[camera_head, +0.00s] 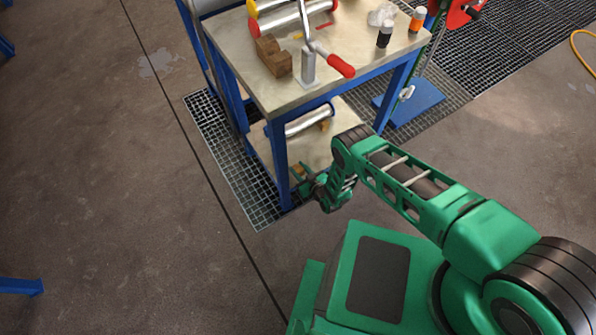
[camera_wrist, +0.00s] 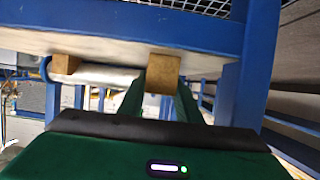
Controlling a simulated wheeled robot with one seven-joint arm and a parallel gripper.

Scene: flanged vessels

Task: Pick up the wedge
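A wooden block (camera_wrist: 162,74), which looks like the wedge, sits on the beige lower shelf (camera_wrist: 110,44) close to its edge. The wrist picture appears upside down, so the block seems to hang from the shelf. My gripper (camera_wrist: 163,84) points at it, with one green finger on each side of the block. The fingers look apart; whether they touch the block or reach well past its face cannot be told. In the head view my gripper (camera_head: 307,183) is low at the shelf's front corner, and the brownish block (camera_head: 298,171) there is mostly hidden.
A second wooden block (camera_wrist: 65,65) and a metal cylinder (camera_wrist: 108,76) lie on the shelf. A blue table leg (camera_head: 277,165) stands close to my gripper. The tabletop (camera_head: 270,92) holds wooden blocks (camera_head: 275,58), a red-handled tool (camera_head: 340,65) and bottles (camera_head: 385,36).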

